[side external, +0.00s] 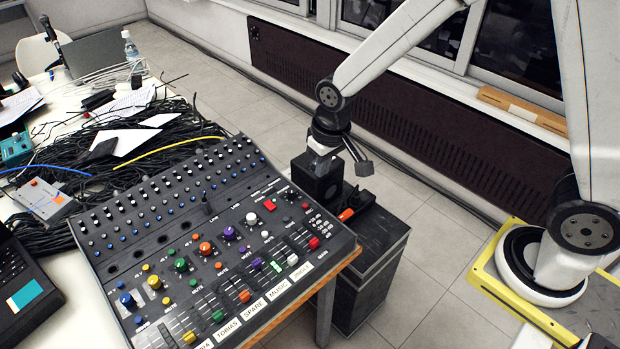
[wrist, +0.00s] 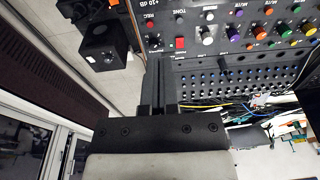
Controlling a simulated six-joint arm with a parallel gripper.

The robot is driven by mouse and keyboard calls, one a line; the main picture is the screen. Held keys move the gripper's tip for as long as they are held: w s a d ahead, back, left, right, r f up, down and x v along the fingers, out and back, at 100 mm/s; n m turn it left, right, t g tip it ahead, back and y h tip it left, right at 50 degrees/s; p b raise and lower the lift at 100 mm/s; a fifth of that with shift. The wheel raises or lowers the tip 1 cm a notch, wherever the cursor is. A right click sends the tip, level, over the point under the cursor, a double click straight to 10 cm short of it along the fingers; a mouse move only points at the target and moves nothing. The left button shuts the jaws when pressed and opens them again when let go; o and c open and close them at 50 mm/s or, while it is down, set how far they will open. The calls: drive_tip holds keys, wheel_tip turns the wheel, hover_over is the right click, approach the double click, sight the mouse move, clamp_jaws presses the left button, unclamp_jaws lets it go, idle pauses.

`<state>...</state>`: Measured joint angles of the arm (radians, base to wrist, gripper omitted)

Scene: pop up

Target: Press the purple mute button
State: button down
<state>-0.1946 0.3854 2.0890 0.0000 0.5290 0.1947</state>
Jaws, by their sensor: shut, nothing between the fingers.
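The black mixing console (side external: 130,232) lies on the table. A small purple button (side external: 243,249) sits beside a MUTE label, below a larger purple knob (side external: 229,233). In the wrist view the purple button (wrist: 239,12) is near the top edge, with the purple knob (wrist: 233,34) below it. My gripper (wrist: 165,58) is shut and empty, its fingers reaching toward the console's edge. In the side view it is above and behind the console's right end, apart from the button. Its fingertips are hard to make out there against a black box.
The black box (side external: 316,182) stands on a dark cabinet (side external: 375,245) beside the table. A red button (side external: 270,205) and white knobs lie near the console's right end. Cables (side external: 90,170) and papers clutter the table at left. The space above the console is clear.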

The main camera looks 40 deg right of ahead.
drive_tip(key=w+a+f, duration=0.4)
drive_tip(key=w+a, duration=0.2)
drive_tip(key=a, duration=0.2)
drive_tip(key=g, duration=0.2)
hover_over(242, 249)
wheel_tip(242, 249, down, 5)
drive_tip(key=shift+f, duration=0.15)
drive_tip(key=shift+f, duration=0.2)
drive_tip(key=shift+f, duration=3.9)
drive_tip(key=shift+f, duration=0.25)
